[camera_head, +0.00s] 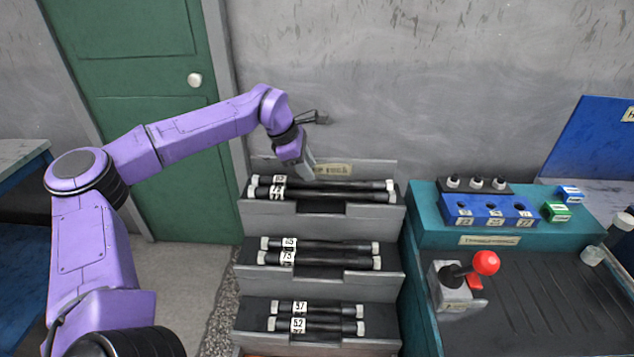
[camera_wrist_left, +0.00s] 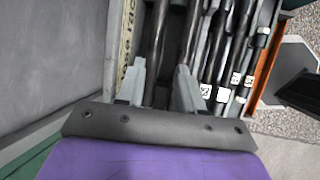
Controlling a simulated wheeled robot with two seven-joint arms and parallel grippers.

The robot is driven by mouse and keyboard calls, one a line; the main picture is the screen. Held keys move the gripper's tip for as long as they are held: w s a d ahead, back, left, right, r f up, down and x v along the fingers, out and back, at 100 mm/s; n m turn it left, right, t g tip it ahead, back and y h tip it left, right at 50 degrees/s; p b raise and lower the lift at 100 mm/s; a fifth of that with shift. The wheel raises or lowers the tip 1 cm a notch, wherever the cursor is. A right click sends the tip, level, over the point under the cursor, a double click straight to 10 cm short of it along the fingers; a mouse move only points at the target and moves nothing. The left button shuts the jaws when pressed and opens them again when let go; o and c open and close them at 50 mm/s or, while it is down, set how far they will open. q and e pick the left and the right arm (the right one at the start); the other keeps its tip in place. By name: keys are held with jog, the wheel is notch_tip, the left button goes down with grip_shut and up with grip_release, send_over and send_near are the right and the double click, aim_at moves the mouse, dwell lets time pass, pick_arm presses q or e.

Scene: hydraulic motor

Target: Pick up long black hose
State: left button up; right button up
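Long black hoses with light end fittings lie on the top shelf of a grey stepped rack; the front one (camera_head: 335,193) carries a white label and another lies just behind it. I cannot tell how far the hose is below the fingertips. My right gripper is in neither view.
Shorter hoses lie on the middle shelf (camera_head: 320,282) and the bottom shelf. A teal bench (camera_head: 425,232) stands right of the rack, with a blue block (camera_head: 488,211) and a red-knobbed lever (camera_head: 486,263). A green door (camera_head: 140,120) and grey wall are behind.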

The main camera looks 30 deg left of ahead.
aim_at(318, 181)
pick_arm(q)
jog(key=x, duration=0.4)
jog(key=w+p+x, duration=0.1)
jog(key=x, duration=0.2)
jog(key=shift+a+r, duration=0.15)
jog(key=shift+a, duration=0.3)
jog(key=shift+s+r, duration=0.1)
jog(key=shift+s, duration=0.25)
jog(key=shift+w, duration=0.1)
grip_shut()
